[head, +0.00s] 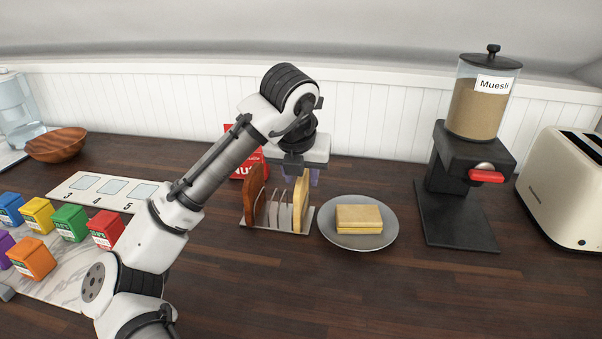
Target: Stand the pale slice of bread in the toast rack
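The toast rack (306,227) stands on the dark wooden counter, left of the plate. A dark brown slice (252,198) stands upright at its left end. A pale slice of bread (300,204) stands upright at its right end, and the wire dividers between them look empty. My gripper (301,178) points down just above and behind the pale slice's top edge. A purple finger shows to the right of the slice's top; the other is mostly hidden, so I cannot tell whether the fingers grip the slice.
A grey plate (358,243) right of the rack holds pale bread slices (359,217) lying flat. A red box (240,140) stands behind the rack. A muesli dispenser (470,150) and a toaster (565,190) stand right; coloured boxes (70,222) stand left. The front counter is clear.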

